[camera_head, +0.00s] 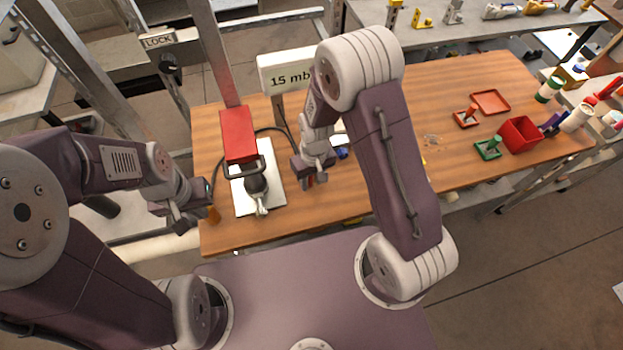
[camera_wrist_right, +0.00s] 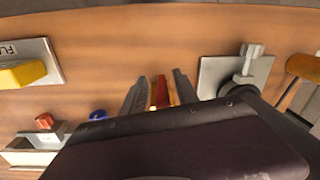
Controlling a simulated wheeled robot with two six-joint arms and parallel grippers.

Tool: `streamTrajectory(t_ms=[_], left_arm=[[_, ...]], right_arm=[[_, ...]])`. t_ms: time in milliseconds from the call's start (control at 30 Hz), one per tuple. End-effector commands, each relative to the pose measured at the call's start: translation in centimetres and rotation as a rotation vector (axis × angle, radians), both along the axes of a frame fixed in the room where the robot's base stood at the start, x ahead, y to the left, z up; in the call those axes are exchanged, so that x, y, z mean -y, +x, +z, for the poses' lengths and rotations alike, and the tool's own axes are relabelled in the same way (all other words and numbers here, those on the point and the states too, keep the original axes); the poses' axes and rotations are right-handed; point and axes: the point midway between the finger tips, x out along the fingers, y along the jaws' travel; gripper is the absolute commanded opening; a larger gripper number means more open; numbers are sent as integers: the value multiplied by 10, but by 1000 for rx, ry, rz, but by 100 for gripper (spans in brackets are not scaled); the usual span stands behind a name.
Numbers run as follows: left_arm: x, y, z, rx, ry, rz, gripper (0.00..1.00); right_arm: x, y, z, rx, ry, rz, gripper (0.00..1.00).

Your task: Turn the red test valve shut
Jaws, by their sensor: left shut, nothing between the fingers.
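My right gripper (camera_head: 314,180) is over the middle of the wooden table, partly hidden by its own arm. In the right wrist view its two fingers (camera_wrist_right: 159,95) stand apart. A narrow red piece (camera_wrist_right: 160,91) with a yellow strip beside it shows between them; it may be the test valve's handle. I cannot tell whether the fingers press on it. A small red knob (camera_wrist_right: 44,120) sits on a pale fitting at the left, away from the fingers. My left gripper (camera_head: 186,217) is shut and empty by the table's left front edge.
A red box on a post (camera_head: 238,135) and a white plate with a dark fitting (camera_head: 244,196) stand left of my right gripper. A blue knob (camera_wrist_right: 98,115) is near the fingers. Red and green trays (camera_head: 491,101) are at right.

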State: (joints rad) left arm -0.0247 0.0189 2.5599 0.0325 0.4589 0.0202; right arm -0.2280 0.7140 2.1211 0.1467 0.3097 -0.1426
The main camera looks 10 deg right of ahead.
Motion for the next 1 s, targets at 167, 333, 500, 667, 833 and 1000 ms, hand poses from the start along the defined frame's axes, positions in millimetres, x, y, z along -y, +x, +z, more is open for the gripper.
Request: streamTrajectory(t_ms=[167,333,500,667,833,1000], left_arm=[[0,0,0,0,0,0,0],[0,0,0,0,0,0,0],[0,0,0,0,0,0,0],[0,0,0,0,0,0,0],[0,0,0,0,0,0,0],[0,0,0,0,0,0,0]], right_arm=[[0,0,0,1,0,0,36],[0,0,0,1,0,0,0],[0,0,0,1,0,0,0],[0,0,0,0,0,0,0],[0,0,0,0,0,0,0],[0,0,0,-1,0,0,0]])
